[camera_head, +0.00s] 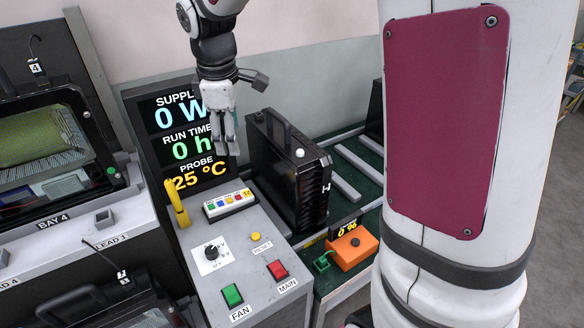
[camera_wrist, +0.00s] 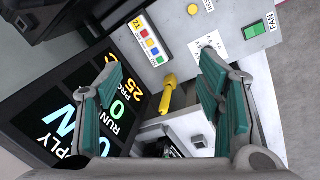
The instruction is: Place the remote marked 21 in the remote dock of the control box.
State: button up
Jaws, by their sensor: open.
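The grey control box (camera_head: 213,283) has a sloped top and an upright display behind it. A white remote (camera_head: 229,204) with several coloured buttons lies at the top of that panel, by the foot of the display. It also shows in the wrist view (camera_wrist: 151,42).
A yellow handle (camera_head: 177,204) stands at the panel's left edge. A black finned housing (camera_head: 288,170) stands close right of the panel. An orange box (camera_head: 351,248) sits on the green bench. A knob (camera_head: 211,251), green switch (camera_head: 231,295) and red switch (camera_head: 277,269) are on the panel.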

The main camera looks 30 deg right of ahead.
jog(key=s+r+m+t, duration=0.1)
jog(key=s+r+m, duration=0.2)
jog(key=s, duration=0.9)
jog(key=s+r+m+t+y, duration=0.1)
jog(key=s+r+m+t, duration=0.1)
jog(key=s+m, duration=0.6)
jog(key=s+r, duration=0.1)
jog(key=s, duration=0.3)
jog(key=shift+s+r+m+t, duration=0.3)
jog(key=shift+s+r, duration=0.05)
jog(key=shift+a, duration=0.1)
